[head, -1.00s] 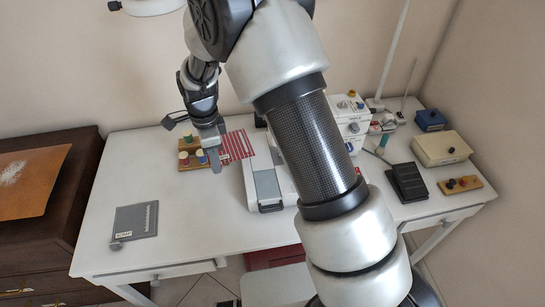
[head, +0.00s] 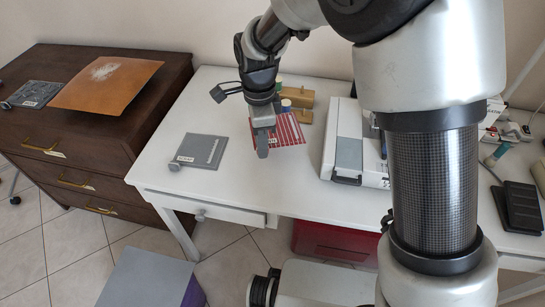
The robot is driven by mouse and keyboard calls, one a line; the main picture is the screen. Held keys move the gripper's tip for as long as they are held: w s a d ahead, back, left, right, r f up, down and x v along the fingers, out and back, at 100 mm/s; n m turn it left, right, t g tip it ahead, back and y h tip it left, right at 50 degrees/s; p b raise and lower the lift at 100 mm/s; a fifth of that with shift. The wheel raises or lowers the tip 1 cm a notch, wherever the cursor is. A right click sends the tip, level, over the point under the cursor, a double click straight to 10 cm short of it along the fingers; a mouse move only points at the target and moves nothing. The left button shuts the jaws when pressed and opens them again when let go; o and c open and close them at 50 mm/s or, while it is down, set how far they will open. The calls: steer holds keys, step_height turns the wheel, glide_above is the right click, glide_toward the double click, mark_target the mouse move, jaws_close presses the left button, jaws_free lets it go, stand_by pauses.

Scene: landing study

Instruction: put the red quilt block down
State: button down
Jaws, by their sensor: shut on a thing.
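The red quilt block (head: 287,131) is a flat square with red and white stripes, seen in the head view over the white table. My gripper (head: 262,146) points down at its left edge and is shut on it. The gripper hides part of that edge, and a small pale label shows beside the fingers. The block looks roughly level; I cannot tell how far it is above the tabletop.
A grey labelled mat (head: 211,152) lies left of the block. A wooden spool rack (head: 298,99) stands behind it, and a white machine (head: 350,138) to its right. The brown dresser (head: 120,130) at left holds an orange sheet (head: 108,84) and another grey mat (head: 33,94).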

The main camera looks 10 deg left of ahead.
steer(key=shift+f+b, duration=0.6)
steer(key=shift+f, duration=2.6)
steer(key=shift+f, duration=0.15)
steer(key=c, duration=1.6)
jaws_free()
step_height(320, 180, up, 12)
steer(key=p, duration=0.2)
steer(key=shift+p, duration=0.35)
steer(key=shift+r, duration=0.2)
